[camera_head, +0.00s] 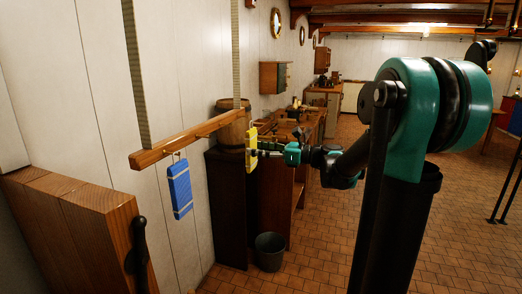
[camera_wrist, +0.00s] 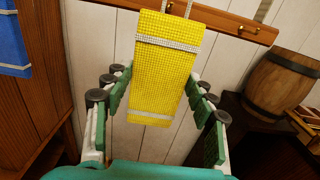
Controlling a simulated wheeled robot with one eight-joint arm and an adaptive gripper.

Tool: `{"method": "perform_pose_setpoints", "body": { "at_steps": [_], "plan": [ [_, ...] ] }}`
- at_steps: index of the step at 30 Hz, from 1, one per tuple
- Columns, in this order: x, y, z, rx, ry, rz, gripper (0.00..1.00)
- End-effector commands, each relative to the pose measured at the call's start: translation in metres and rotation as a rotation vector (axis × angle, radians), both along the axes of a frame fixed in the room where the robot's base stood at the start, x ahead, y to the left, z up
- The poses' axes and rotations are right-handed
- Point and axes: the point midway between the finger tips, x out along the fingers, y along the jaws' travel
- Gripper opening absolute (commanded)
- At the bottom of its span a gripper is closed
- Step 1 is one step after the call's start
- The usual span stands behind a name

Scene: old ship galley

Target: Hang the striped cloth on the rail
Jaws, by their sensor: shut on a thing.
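The yellow cloth (camera_head: 251,140) has pale stripes across it, and it also shows in the wrist view (camera_wrist: 165,60). My gripper (camera_head: 259,150) is shut on it, with fingers along both sides in the wrist view (camera_wrist: 160,84). The cloth hangs upright near the far end of the rail. The wooden rail (camera_head: 160,153) hangs from two pale straps and carries small hooks; it shows behind the cloth's top in the wrist view (camera_wrist: 225,22). I cannot tell whether the cloth's loop touches a hook. A blue cloth (camera_head: 180,190) with pale stripes hangs from a near hook.
A barrel (camera_head: 232,127) stands on a dark cabinet (camera_head: 228,205) behind the rail. A grey bucket (camera_head: 269,251) is on the tiled floor below. A wooden panel (camera_head: 75,225) with a dark handle is at the near left. The floor at right is mostly clear.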

Motion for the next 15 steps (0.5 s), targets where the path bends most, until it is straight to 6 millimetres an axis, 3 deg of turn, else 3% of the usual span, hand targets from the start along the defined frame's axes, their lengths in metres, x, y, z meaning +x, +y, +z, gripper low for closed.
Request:
{"method": "perform_pose_setpoints", "body": {
  "at_steps": [15],
  "plan": [
    [0.010,0.027,-0.003,-0.001,0.000,0.002,0.27]
  ]
}}
